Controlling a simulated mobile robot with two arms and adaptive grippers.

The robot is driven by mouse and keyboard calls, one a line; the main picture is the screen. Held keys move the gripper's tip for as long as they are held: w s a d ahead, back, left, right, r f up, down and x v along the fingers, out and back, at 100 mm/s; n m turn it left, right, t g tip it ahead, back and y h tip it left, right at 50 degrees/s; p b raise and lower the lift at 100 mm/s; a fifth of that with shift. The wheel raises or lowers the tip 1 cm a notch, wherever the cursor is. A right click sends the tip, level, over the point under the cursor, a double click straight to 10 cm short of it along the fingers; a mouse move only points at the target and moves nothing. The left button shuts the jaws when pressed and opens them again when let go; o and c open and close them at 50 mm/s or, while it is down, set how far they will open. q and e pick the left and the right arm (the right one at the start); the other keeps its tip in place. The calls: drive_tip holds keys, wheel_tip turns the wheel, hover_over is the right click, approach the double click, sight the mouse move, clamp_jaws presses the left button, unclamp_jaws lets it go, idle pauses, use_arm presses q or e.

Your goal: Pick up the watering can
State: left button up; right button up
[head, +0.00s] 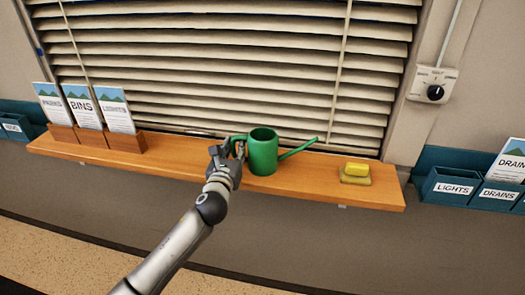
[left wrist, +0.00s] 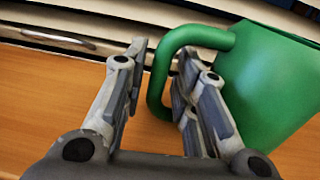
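The green watering can (head: 264,152) stands upright on the wooden shelf (head: 320,185) in the head view, its spout to the right and its handle to the left. My left gripper (head: 229,150) is at the handle side. In the left wrist view, the can (left wrist: 270,80) fills the right side. My left gripper's fingers (left wrist: 162,70) are apart, one on each side of the handle's outer upright part (left wrist: 160,88). A gap shows beside the handle, so the fingers are not closed on it. My right gripper is not in view.
A yellow sponge (head: 356,169) lies on the shelf right of the can. Leaflet holders (head: 126,142) stand at the shelf's left. Window blinds (head: 220,70) are close behind. Teal wall bins (head: 450,187) hang at the right. Shelf room between holders and can is free.

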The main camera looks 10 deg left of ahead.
use_arm(q)
clamp_jaws()
drive_tip(key=shift+r, duration=0.1)
idle(0.3)
